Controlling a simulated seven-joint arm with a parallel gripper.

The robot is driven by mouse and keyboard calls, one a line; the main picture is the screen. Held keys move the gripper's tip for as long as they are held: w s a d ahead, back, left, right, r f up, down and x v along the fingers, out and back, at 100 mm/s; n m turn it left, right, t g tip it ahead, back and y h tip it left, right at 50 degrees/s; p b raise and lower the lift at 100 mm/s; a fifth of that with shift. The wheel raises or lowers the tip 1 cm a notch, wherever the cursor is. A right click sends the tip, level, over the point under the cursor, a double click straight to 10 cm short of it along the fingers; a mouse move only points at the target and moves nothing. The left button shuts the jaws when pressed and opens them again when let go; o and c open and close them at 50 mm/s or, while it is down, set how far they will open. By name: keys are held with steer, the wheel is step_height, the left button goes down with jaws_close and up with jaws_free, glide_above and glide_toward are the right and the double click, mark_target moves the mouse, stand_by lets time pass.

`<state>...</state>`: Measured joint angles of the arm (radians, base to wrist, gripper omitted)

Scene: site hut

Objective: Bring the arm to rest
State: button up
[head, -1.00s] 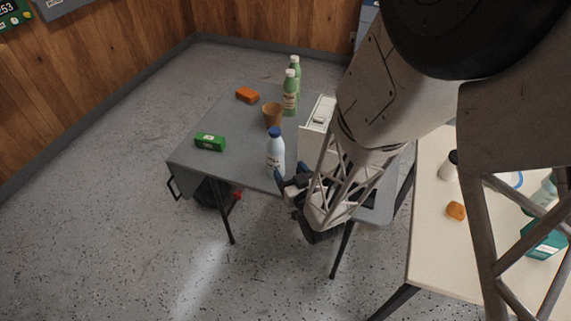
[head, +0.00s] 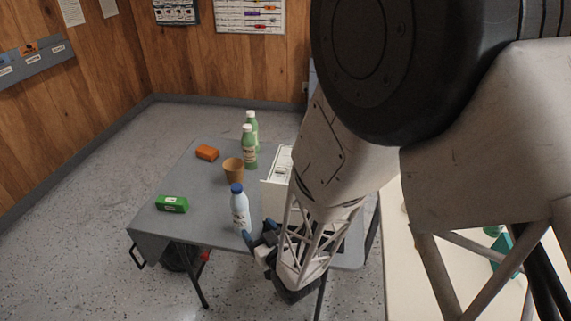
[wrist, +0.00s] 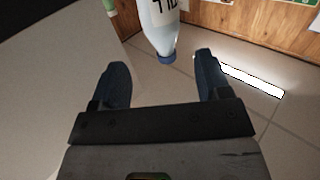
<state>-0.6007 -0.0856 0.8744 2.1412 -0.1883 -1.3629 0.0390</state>
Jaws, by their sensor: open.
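My gripper (head: 258,237) is at the front edge of the grey folding table (head: 205,208), just right of and nearer than a white bottle with a blue cap (head: 240,210). In the wrist view its two dark fingers (wrist: 161,66) are apart with nothing between them. The bottle appears upside down in the wrist view (wrist: 158,25), beyond the fingertips and apart from them. In the head view it stands upright on the table. My arm hides the table's right part.
A pale table (head: 405,285) stands at right. Open floor lies left.

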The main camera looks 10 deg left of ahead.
steer(key=d+r+m+g+h, duration=0.25)
steer(key=d+r+h, duration=0.25)
steer(key=d+r, duration=0.45)
steer(key=d+r+m+g+h, duration=0.25)
steer(key=d+r+h, duration=0.3)
steer(key=d, duration=0.75)
steer(key=s+d+r+m+g+h, duration=0.1)
steer(key=s+d+r+m+g, duration=0.1)
steer(key=s+d+r, duration=0.4)
steer(key=s+d+r+m+g+h, duration=0.1)
steer(key=s+d+r, duration=0.5)
steer(key=s, duration=0.6)
steer(key=shift+d+r+m+g, duration=0.3)
steer(key=shift+d+m+g, duration=0.3)
steer(key=shift+d+g, duration=0.55)
